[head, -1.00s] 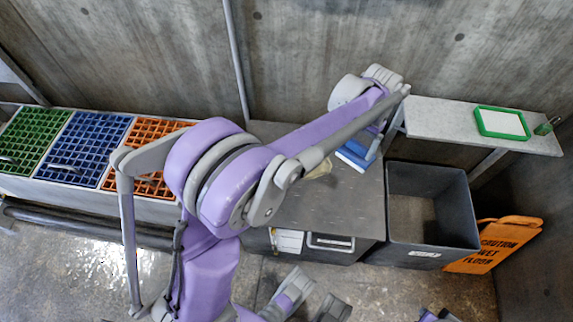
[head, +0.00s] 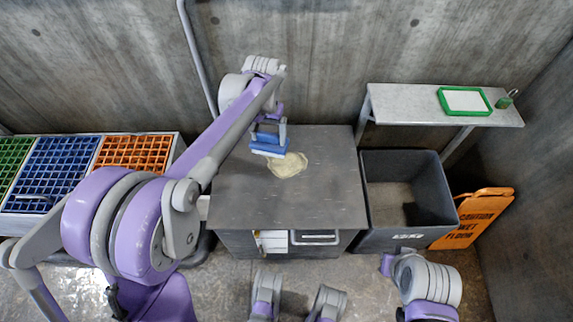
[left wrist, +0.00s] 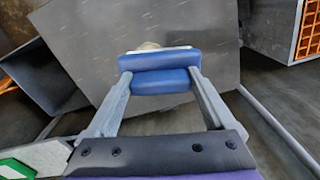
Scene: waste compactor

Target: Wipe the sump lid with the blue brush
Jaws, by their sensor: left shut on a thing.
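The blue brush (head: 268,145) is in my left gripper (head: 269,128), which is shut on it. In the left wrist view my left gripper (left wrist: 160,82) has a finger at each end of the blue brush (left wrist: 160,70), with a pale edge on its far side. The sump lid appears to be the dark grey flat top (head: 300,205) of the cabinet. A beige patch (head: 290,166) lies on it. The brush is at the patch's upper left edge and hides part of it; I cannot tell whether it touches the lid. My right gripper is not clearly visible.
A grey open bin (head: 410,165) stands right of the lid, with an orange caution sign (head: 475,217) beyond it. A shelf (head: 410,105) at the back right bears a green-rimmed tray (head: 442,100). Coloured grates (head: 62,165) are at left. The lid's front is clear.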

